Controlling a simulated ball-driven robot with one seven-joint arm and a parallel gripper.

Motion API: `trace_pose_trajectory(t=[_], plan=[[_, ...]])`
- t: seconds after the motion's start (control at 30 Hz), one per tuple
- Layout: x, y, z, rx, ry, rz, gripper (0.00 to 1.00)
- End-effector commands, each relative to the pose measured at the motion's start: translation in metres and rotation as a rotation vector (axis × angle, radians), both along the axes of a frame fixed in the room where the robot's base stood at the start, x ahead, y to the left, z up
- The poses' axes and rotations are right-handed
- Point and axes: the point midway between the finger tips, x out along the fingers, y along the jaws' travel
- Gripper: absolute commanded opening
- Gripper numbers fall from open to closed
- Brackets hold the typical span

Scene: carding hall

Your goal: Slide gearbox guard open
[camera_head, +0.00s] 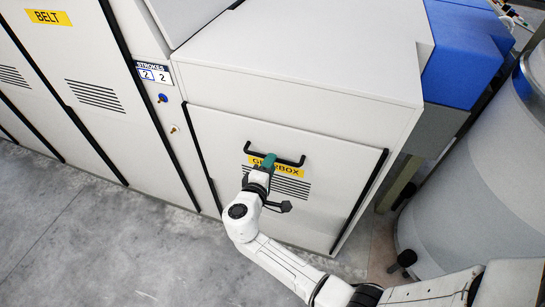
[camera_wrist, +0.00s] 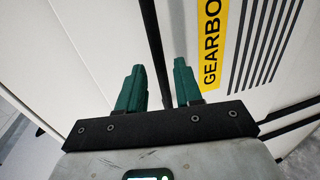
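The gearbox guard (camera_head: 330,180) is a white front panel with a yellow GEARBOX label (camera_head: 258,163), dark vent slots and a black bar handle (camera_head: 290,161). It sits between black edge strips on the front of a white machine housing. My gripper (camera_head: 267,161) is at the left part of the handle in the head view and hides some of it. In the wrist view my gripper (camera_wrist: 158,72) has its two green fingers apart, one on each side of the handle (camera_wrist: 152,40). Small gaps show between the bar and both fingers. The label (camera_wrist: 211,40) is right of the fingers.
A STROKES counter (camera_head: 153,73) with a blue knob is left of the guard. A BELT panel (camera_head: 60,50) stands further left. A large grey cylinder (camera_head: 475,170) and a blue-topped unit (camera_head: 463,55) stand at right. Grey floor (camera_head: 100,240) is clear at lower left.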

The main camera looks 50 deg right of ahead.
Motion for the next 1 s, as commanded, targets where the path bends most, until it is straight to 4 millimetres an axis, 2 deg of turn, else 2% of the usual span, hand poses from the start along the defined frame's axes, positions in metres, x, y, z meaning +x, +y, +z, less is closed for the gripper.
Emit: trace_pose_trajectory(t=[0.1, 0.23, 0.63, 1.0], plan=[[0.005, -0.017, -0.003, 0.001, 0.001, -0.004, 0.35], [0.009, -0.028, -0.006, 0.000, 0.000, -0.002, 0.35], [0.011, -0.033, -0.008, 0.002, 0.001, -0.001, 0.34], [0.011, -0.033, -0.008, 0.002, 0.001, 0.000, 0.00]])
